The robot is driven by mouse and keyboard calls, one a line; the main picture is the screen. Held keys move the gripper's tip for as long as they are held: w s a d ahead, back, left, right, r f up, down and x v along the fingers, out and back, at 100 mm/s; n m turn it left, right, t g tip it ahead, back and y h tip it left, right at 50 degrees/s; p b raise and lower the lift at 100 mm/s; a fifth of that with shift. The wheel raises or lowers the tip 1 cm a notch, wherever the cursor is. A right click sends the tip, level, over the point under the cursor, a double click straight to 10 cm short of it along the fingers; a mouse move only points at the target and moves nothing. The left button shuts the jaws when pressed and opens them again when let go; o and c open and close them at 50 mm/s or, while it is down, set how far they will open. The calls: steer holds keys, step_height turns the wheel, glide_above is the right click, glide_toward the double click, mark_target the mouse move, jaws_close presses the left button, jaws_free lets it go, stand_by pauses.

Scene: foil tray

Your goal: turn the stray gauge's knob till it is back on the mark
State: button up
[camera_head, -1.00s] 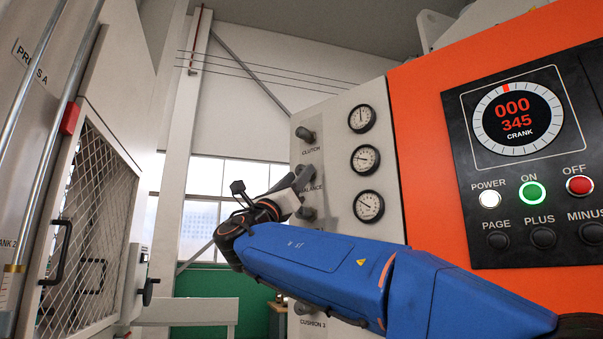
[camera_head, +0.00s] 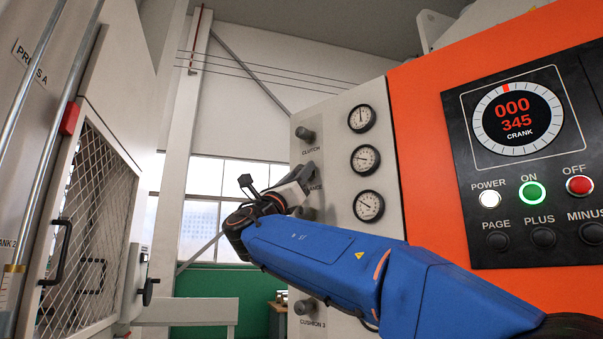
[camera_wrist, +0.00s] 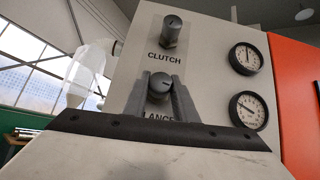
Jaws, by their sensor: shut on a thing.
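My gripper (camera_wrist: 161,78) is shut on the balance knob (camera_wrist: 160,88), a round grey knob with one finger on each side in the wrist view. The fingers cover part of its label, leaving "LANCE" readable. Target marks are too small to read.
The clutch knob (camera_head: 305,134) is just above my gripper, another knob (camera_head: 307,213) just below, and the cushion knob (camera_head: 305,306) lower. An orange cabinet with a black control panel (camera_head: 523,205) is at right. A mesh guard door (camera_head: 90,235) stands at left.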

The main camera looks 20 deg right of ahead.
steer(key=shift+m+g+h, duration=0.5)
steer(key=shift+m+g, duration=0.1)
steer(key=m+g+h, duration=0.1)
steer(key=m+g, duration=0.4)
steer(key=m, duration=0.1)
steer(key=m+g+h, duration=0.2)
steer(key=m+g, duration=0.3)
steer(key=m, duration=0.1)
steer(key=shift+w+a+g, duration=0.15)
steer(key=shift+g, duration=0.25)
steer(key=m+g+y, duration=0.1)
steer(key=m+g, duration=0.2)
steer(key=m, duration=0.1)
steer(key=m+g, duration=0.3)
steer(key=m, duration=0.1)
steer(key=shift+y, duration=0.4)
steer(key=shift+m+g+y, duration=0.4)
steer(key=shift+m+g, duration=0.1)
steer(key=shift+m, duration=0.3)
steer(key=o, duration=1)
steer(key=shift+o, duration=0.2)
steer(key=v, duration=1.7)
